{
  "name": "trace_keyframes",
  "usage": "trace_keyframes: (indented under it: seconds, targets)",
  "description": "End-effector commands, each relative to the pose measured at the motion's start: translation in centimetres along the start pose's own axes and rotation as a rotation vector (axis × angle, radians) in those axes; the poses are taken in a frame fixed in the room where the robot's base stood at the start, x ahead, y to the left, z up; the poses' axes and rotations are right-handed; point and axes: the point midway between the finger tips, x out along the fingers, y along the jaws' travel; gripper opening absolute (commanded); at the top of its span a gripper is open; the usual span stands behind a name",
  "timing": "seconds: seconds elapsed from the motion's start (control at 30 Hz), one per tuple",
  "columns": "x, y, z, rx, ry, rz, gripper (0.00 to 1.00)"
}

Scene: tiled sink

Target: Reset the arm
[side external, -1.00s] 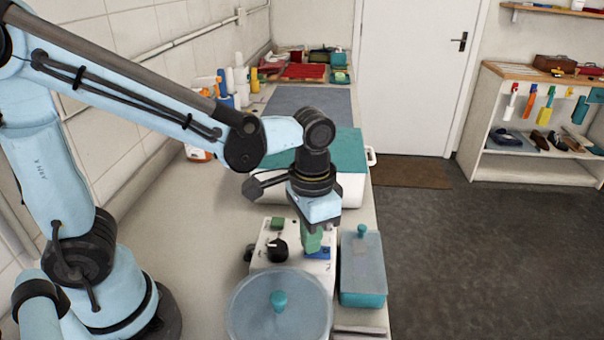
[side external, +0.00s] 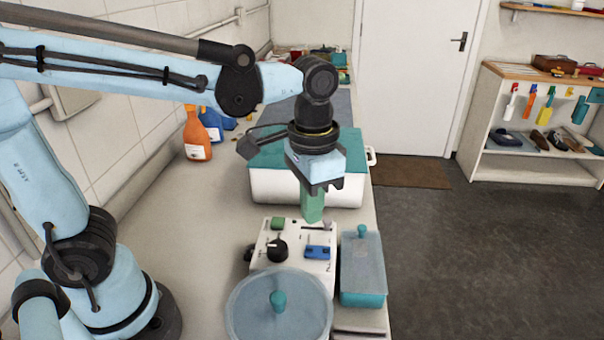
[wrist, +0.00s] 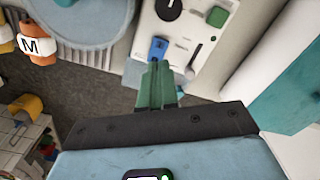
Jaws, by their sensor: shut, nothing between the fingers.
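My gripper (side external: 313,215) has green fingers that are closed together with nothing between them. In the side external view it points down above the back edge of a white control panel (side external: 262,262), apart from it. The panel carries a black knob (side external: 277,250), a green button (side external: 278,223) and a blue switch (side external: 318,252). In the wrist view the closed fingers (wrist: 154,78) show in front of the panel (wrist: 205,45), near the blue switch (wrist: 158,49).
A white box with a teal lid (side external: 300,187) stands just behind my gripper. A round lidded pot (side external: 250,305) and a teal lidded container (side external: 362,285) stand in front. An orange bottle (side external: 196,135) is by the wall. The counter at left (side external: 190,220) is clear.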

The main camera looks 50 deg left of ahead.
Motion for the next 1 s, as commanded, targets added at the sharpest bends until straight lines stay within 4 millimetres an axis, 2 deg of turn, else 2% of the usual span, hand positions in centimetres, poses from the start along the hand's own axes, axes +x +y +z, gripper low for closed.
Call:
trace_keyframes:
  seconds: [0.3,0.43,0.8,1.0]
  targets:
    - [-0.1,-0.1,0.0,-0.001,0.003,0.0,0.0]
    - [0.0,-0.8,0.4,-0.023,0.049,0.001,0.0]
    - [1.1,-6.6,2.6,-0.19,0.444,-0.037,0.0]
    - [1.5,-8.5,3.4,-0.244,0.585,-0.072,0.0]
